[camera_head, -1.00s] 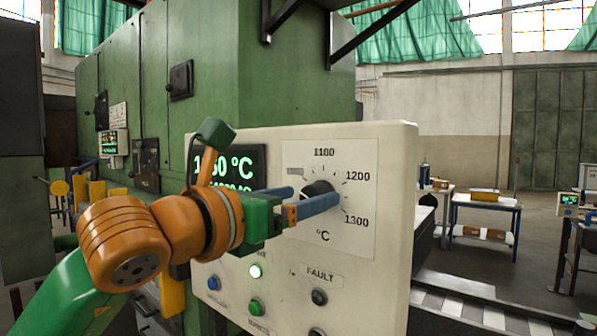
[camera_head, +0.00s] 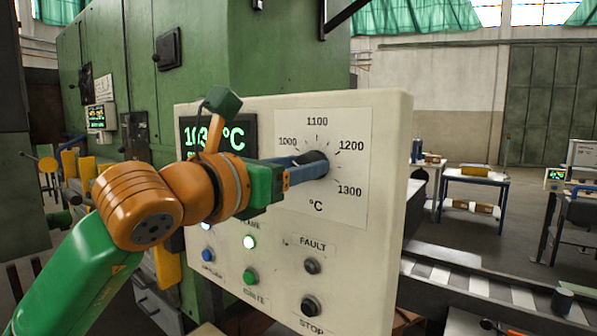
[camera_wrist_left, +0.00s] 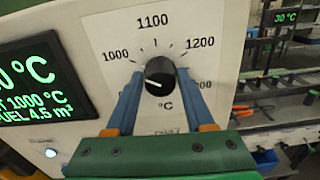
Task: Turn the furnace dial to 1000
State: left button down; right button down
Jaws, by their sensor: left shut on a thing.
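The furnace dial (camera_head: 313,160) is a black round knob on the white control panel, ringed by the marks 1000 to 1300. It also shows in the left wrist view (camera_wrist_left: 159,73), where its white line points left and slightly up, toward the 1000 side. My left gripper (camera_head: 318,165) is shut on the dial, one blue finger on each side of it. The fingers partly hide the knob in the head view. The green display (camera_wrist_left: 38,85) shows a lower line that reads 1000 °C. My right gripper is not in view.
The green furnace body (camera_head: 270,60) stands behind the panel. A roller conveyor (camera_head: 480,285) and a table (camera_head: 474,180) are at the right.

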pick_arm(q)
jog(key=shift+c, duration=1.4)
grip_release()
jog(key=b+v, duration=0.4)
jog(key=v, duration=0.3)
